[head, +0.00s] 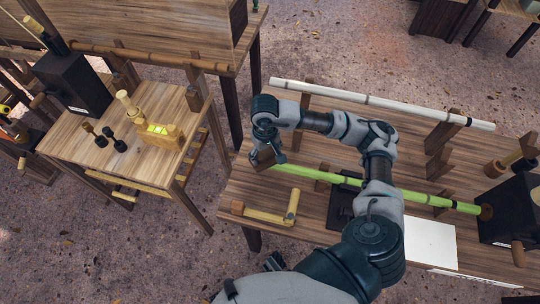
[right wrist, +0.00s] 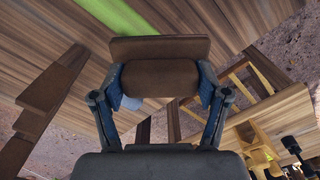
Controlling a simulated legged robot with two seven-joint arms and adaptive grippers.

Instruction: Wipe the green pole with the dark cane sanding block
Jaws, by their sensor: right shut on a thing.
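The green pole (head: 420,198) lies lengthwise over the right-hand wooden table, partly hidden behind my right arm. A short stretch of the green pole (right wrist: 118,15) shows at the top of the right wrist view. My right gripper (head: 268,144) is at the pole's left end. In the right wrist view, my right gripper (right wrist: 160,88) is shut on the dark brown sanding block (right wrist: 160,48), with a finger on each side. The block (head: 261,157) shows small in the head view, just beside the pole's end. I cannot tell whether it touches the pole. My left gripper is not in view.
A white pole (head: 380,104) on wooden supports runs along the table's far side. A yellow cane piece (head: 265,215) lies at the near left. A white sheet (head: 430,243) and black box (head: 512,205) are at right. A second table (head: 95,155) holds small tools.

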